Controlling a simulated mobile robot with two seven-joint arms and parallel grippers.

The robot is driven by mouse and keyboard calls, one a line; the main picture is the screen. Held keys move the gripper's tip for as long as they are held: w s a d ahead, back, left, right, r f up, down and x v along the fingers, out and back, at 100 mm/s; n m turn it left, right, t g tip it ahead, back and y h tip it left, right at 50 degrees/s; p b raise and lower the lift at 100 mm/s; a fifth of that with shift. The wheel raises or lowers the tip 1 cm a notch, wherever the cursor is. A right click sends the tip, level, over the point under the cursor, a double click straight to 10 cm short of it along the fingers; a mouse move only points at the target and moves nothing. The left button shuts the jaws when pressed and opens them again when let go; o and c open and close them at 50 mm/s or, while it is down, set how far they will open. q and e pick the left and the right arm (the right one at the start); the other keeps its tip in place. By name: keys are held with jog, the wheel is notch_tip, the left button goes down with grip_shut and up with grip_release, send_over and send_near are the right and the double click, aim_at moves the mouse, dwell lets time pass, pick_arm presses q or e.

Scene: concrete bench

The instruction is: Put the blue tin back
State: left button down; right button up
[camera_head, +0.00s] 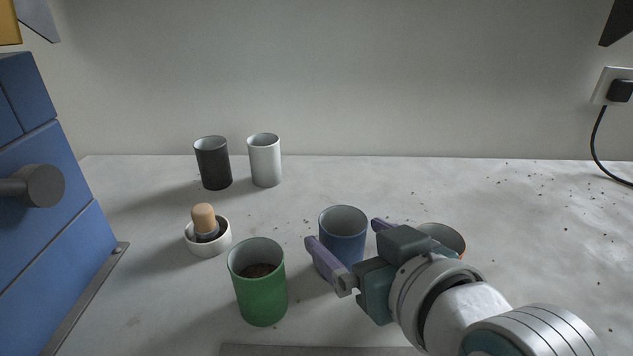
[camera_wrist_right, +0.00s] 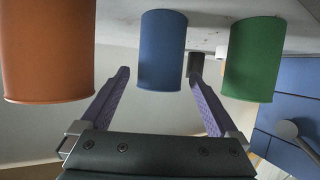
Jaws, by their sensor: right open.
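The blue tin (camera_head: 343,228) is an open-topped cylinder standing upright on the bench, right of the green tin (camera_head: 262,290). My right gripper (camera_head: 344,232) is open, with one purple finger on each side of the blue tin. It holds nothing, and whether a finger touches the tin I cannot tell. In the right wrist view, which looks upside down, the blue tin (camera_wrist_right: 162,50) shows between the two fingertips. The gripper hides part of the tin's lower right in the head view. My left gripper is not in view.
An orange tin (camera_head: 447,236) stands partly hidden behind my right gripper. Black (camera_head: 213,165) and white (camera_head: 265,163) tins stand at the back. A small white pot (camera_head: 209,244) holds a wooden-handled brush. A blue cabinet (camera_head: 45,230) bounds the left.

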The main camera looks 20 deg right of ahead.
jog(key=p+v, duration=0.1)
jog(key=v, duration=0.5)
jog(key=shift+a, duration=0.15)
dwell(0.3)
